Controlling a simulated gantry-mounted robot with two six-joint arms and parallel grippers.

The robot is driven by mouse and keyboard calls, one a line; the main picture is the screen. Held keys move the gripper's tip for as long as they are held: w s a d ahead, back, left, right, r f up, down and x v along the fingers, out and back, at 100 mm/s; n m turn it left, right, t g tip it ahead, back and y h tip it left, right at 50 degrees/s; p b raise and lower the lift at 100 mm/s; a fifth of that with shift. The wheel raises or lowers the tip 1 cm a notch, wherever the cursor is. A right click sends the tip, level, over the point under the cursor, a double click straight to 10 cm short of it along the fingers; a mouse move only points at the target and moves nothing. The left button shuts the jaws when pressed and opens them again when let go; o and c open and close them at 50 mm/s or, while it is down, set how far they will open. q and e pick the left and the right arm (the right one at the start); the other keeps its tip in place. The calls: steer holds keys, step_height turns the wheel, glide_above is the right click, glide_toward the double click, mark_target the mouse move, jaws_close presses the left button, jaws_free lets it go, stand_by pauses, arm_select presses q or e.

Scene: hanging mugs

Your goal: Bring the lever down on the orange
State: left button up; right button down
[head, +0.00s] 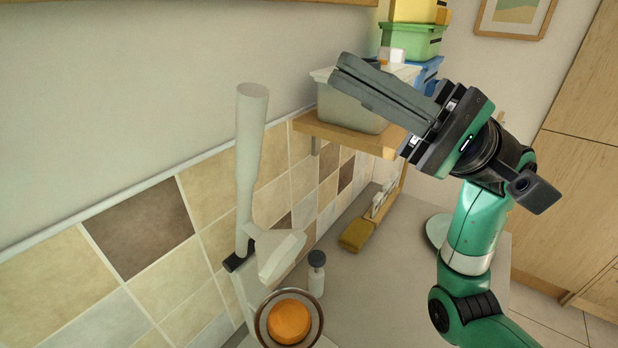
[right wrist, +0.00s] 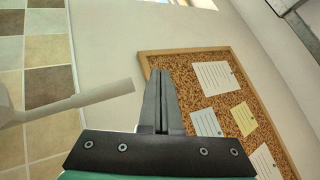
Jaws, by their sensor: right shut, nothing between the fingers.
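The white press stands by the tiled wall with its long lever (head: 248,150) raised upright. A pale pressing head (head: 281,256) hangs from the lever's lower part. The orange half (head: 289,321) sits in the round cup (head: 262,337) below the head, with a gap between them. My right gripper (head: 345,75) is shut and empty, up in the air to the right of the lever's top. In the right wrist view the gripper (right wrist: 160,75) is shut, and the lever (right wrist: 90,97) shows to its left, apart from it. My left gripper is not in view.
A wooden shelf (head: 345,133) with a grey bin (head: 352,106) and stacked green bin (head: 411,41) is behind my right gripper. A small dark-topped bottle (head: 316,273) stands beside the press. A yellow sponge-like block (head: 357,235) lies farther back on the counter.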

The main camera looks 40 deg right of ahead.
steer(key=w+d+f+t+h, duration=0.3)
steer(key=d+f+h, duration=0.15)
steer(key=f, duration=0.25)
arm_select(q)
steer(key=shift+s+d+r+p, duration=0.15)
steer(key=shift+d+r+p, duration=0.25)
steer(key=shift+p, duration=0.55)
arm_select(e)
steer(key=f+x, duration=0.1)
steer(key=x, duration=0.9)
steer(key=shift+w+h, duration=0.4)
steer(key=shift+h, duration=0.05)
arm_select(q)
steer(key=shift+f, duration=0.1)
arm_select(e)
steer(key=shift+a, duration=0.1)
